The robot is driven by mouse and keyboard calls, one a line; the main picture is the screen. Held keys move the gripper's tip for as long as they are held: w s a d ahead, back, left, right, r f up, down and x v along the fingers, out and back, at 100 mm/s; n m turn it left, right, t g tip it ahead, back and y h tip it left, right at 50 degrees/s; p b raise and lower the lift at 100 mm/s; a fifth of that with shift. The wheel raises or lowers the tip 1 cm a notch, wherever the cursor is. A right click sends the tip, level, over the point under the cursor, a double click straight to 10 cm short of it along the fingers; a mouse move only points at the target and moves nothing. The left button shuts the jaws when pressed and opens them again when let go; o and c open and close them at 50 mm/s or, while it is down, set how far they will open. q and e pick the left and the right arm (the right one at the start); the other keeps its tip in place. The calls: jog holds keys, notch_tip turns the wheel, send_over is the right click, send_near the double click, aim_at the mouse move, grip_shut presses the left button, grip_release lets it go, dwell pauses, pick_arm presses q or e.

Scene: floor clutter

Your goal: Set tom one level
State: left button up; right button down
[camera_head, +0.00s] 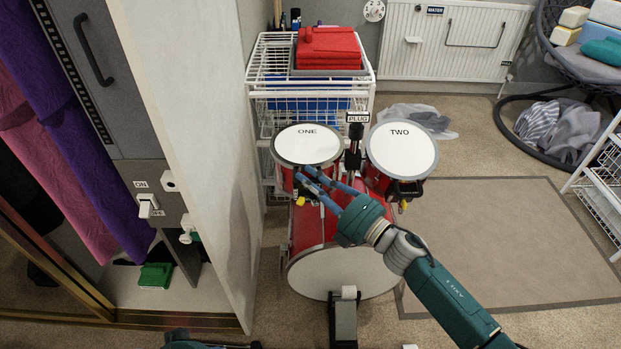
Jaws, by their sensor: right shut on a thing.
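Tom one (307,146) is a red drum with a white head marked ONE, on the left above the bass drum (330,272). Its head shows as a flatter oval than that of tom two (401,151), marked TWO, on the right. A dark mount (353,150) stands between the toms. My right gripper (303,175) reaches in from the lower right; its blue fingers are shut at the near edge of tom one. The fingers hide part of the drum's near side, so the exact contact is unclear.
A tall pale panel (190,130) closes off the left. A pedal (343,318) stands before the bass drum. A flat mat (520,240) lies at right.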

jog(key=c, duration=1.9)
grip_release()
jog(key=shift+w+d+r, duration=0.1)
jog(key=shift+r, duration=0.1)
jog(key=shift+c, duration=0.2)
jog(key=shift+f, duration=0.1)
jog(key=v, duration=1.2)
